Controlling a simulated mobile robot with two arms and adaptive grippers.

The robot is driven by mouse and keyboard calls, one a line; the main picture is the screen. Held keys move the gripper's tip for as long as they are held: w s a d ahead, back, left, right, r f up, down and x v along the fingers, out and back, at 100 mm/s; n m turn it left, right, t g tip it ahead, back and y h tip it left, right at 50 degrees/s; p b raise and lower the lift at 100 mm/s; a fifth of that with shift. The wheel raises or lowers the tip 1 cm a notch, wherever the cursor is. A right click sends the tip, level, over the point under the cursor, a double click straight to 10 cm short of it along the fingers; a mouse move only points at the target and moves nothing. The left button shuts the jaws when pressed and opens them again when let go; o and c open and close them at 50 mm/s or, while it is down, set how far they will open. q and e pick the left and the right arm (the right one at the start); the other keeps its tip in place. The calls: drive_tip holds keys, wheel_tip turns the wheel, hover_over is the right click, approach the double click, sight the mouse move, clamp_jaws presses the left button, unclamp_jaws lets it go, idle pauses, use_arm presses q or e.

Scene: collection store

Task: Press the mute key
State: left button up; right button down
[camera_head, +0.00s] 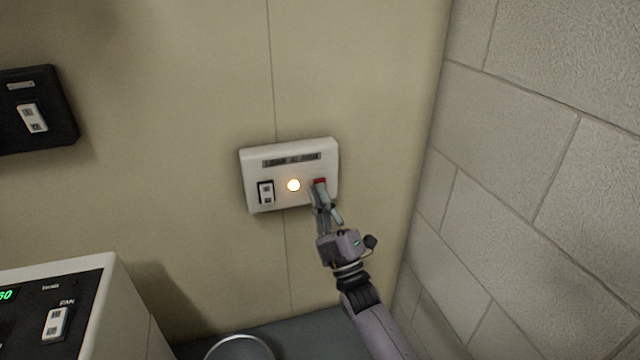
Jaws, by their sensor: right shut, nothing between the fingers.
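A white control panel (290,149) is fixed to the beige wall. It has a dark label strip (291,160) whose text is too small to read, a white rocker switch (266,192) in a dark frame at left, a glowing warm-white lamp (293,185) in the middle and a red key (320,182) at right. My right gripper (318,192) is shut and empty, its fingertips at the red key and partly covering it. I cannot tell whether they touch it or whether it is pushed in. My left gripper is not in view.
A black switch box (62,112) hangs on the wall at upper left. A white device (112,290) with a fan switch (55,323) and green display stands at lower left. A round metal object (240,347) is at the bottom. A block wall (540,150) closes off the right.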

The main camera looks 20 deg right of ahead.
drive_tip(key=shift+s, duration=0.65)
drive_tip(key=s+p, duration=0.3)
drive_tip(key=s, duration=0.2)
drive_tip(key=shift+d, duration=0.15)
idle(0.5)
